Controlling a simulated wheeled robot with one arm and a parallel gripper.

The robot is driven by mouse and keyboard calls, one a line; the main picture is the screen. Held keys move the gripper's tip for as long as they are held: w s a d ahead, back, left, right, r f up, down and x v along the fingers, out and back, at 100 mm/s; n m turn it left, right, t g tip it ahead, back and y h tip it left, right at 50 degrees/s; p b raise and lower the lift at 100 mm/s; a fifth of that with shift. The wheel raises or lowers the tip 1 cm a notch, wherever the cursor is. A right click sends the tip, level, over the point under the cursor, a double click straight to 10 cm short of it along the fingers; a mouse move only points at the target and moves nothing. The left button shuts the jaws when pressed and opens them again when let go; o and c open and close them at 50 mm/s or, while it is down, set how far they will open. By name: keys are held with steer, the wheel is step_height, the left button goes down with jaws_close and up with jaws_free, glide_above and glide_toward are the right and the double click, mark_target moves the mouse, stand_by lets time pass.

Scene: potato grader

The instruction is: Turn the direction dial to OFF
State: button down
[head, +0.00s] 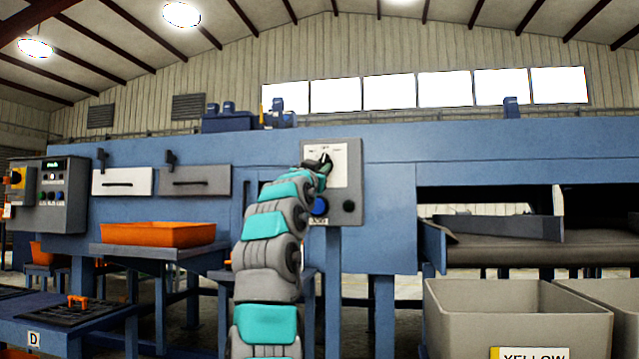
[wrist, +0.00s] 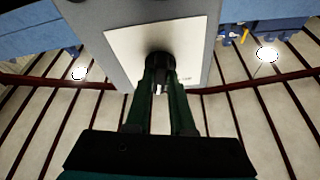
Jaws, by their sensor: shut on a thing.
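The direction dial (wrist: 160,62) is a dark knob on a white label plate (wrist: 115,40) in the wrist view. My gripper (wrist: 162,88) has its two dark fingers closed around the knob. In the head view the grey control box (head: 352,160) carries the white plate (head: 341,172), and my gripper (head: 322,163) is at the plate's left part. The dial is hidden there behind my gripper. Most of the label text is hidden or too small to read, so I cannot tell which mark the dial points to.
Below the plate are a blue button (head: 319,207) and a dark knob (head: 349,206). To the left are an orange tray (head: 157,234) and another control box (head: 50,200). A grey bin marked YELLOW (head: 450,318) stands at the lower right.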

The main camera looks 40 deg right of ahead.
steer(key=shift+s+d+f+n+t+y+b, duration=0.1)
steer(key=shift+n+t+y+b, duration=0.35)
steer(key=shift+n, duration=0.45)
steer(key=shift+s+n+t+y+b, duration=0.1)
steer(key=shift+n+t+y+b, duration=0.15)
steer(key=shift+n+t+b, duration=0.4)
steer(key=shift+w+n, duration=0.1)
steer(key=shift+n, duration=0.55)
steer(key=c, duration=0.8)
jaws_free()
steer(key=shift+b+v, duration=3)
steer(key=shift+v, duration=0.85)
